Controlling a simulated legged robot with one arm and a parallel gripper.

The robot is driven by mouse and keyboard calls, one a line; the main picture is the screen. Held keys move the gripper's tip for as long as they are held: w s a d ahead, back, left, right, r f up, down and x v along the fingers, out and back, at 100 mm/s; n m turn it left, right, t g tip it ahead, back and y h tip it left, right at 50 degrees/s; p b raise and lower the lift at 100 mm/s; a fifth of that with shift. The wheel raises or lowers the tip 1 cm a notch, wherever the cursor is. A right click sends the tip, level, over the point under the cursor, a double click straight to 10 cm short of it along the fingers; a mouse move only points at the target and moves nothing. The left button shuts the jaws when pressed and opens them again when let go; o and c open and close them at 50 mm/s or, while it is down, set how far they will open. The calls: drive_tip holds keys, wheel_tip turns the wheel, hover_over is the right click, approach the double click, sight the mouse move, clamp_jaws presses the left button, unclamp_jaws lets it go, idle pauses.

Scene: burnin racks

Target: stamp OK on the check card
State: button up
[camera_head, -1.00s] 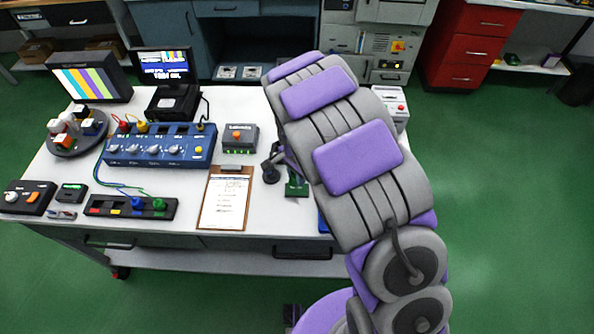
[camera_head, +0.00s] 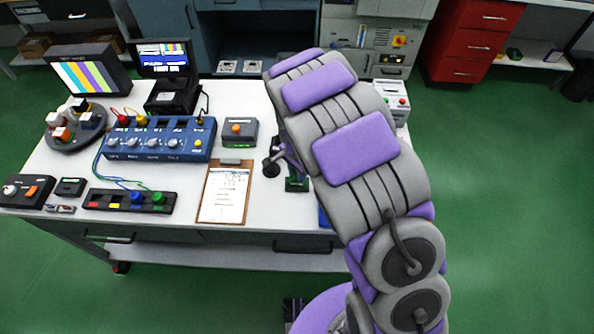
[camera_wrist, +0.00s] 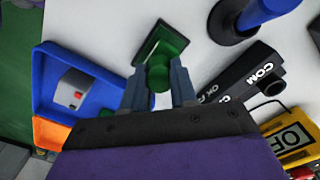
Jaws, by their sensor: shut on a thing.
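The check card (camera_head: 226,196) is a printed white sheet on a brown clipboard (camera_head: 203,206) at the front middle of the bench. My gripper (camera_wrist: 158,84) is shut on the round green knob of a green stamp-like piece (camera_wrist: 170,43), seen in the wrist view. This piece has a rectangular dark-edged green base; I cannot tell if it touches the bench. In the head view, green (camera_head: 297,184) shows below my arm, right of the clipboard. My arm hides most of the gripper there. The stamp's face is hidden.
A blue tray (camera_wrist: 48,68) holding a grey part lies left in the wrist view; a black lettered block (camera_wrist: 240,83) and blue cylinder (camera_wrist: 262,12) are right. The blue control box (camera_head: 158,139), black button strip (camera_head: 130,201) and round turntable (camera_head: 76,139) lie left of the clipboard.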

drive_tip(key=shift+f, duration=0.55)
idle(1.9)
drive_tip(key=shift+r+p, duration=0.1)
drive_tip(key=shift+p, duration=0.25)
drive_tip(key=shift+r+p, duration=1.65)
drive_tip(key=shift+r, duration=1.85)
drive_tip(key=shift+a, duration=0.1)
